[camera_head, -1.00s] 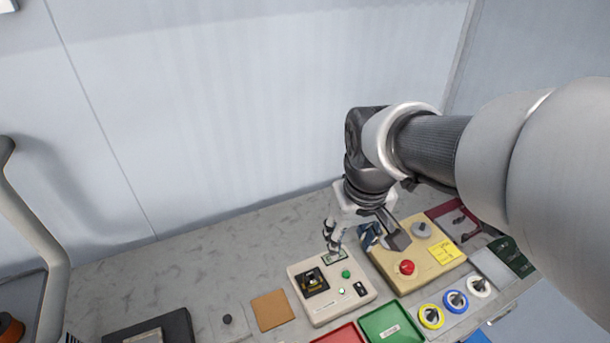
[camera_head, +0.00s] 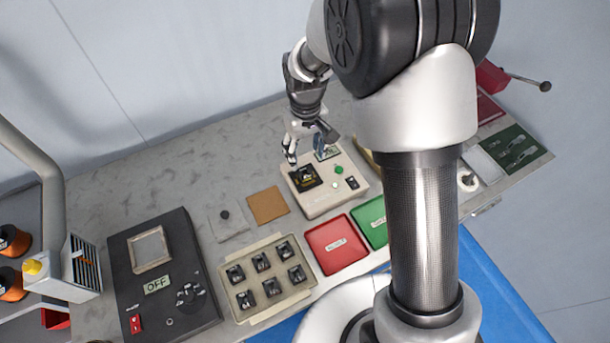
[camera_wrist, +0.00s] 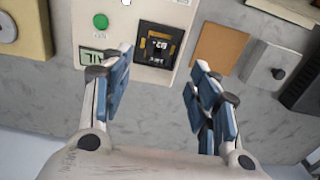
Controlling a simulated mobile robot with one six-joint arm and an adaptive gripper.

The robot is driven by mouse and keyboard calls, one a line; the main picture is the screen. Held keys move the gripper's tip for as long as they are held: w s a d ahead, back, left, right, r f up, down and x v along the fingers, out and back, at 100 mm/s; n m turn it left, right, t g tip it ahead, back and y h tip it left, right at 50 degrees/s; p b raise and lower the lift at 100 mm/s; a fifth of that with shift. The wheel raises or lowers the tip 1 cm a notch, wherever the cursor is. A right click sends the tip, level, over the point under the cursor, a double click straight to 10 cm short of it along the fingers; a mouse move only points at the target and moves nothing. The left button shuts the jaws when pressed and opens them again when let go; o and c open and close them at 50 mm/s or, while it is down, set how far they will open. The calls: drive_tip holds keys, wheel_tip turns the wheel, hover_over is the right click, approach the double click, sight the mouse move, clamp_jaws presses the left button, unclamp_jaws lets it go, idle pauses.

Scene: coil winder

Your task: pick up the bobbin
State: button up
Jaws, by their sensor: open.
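A small dark piece, seemingly a bobbin (camera_head: 305,176), sits in the black square socket of a cream tester box (camera_head: 331,200). It also shows in the wrist view (camera_wrist: 158,46), where its exact shape is hard to tell. My gripper (camera_head: 309,147) is open and empty, just behind the socket on the tester's far side. In the wrist view my gripper (camera_wrist: 160,88) has its two blue-padded fingers wide apart, with the socket ahead between and beyond them. More black bobbins (camera_head: 262,262) stand in a beige tray (camera_head: 240,318) at the front.
Red (camera_head: 336,245) and green (camera_head: 372,222) trays lie in front of the tester. A brown pad (camera_head: 268,205) lies to its left. A black box marked OFF (camera_head: 165,270) stands at left. My arm hides part of the right side. Grey bench behind the pad is clear.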

sight(306, 171)
wheel_tip(306, 171, down, 10)
drive_tip(key=b, duration=0.3)
drive_tip(key=shift+w+r, duration=0.15)
drive_tip(key=shift+r, duration=0.1)
drive_tip(key=shift+c, duration=0.6)
drive_tip(key=c, duration=1)
drive_tip(key=shift+c, duration=0.2)
wheel_tip(306, 171, up, 20)
drive_tip(key=p, duration=0.5)
drive_tip(key=shift+p, duration=0.3)
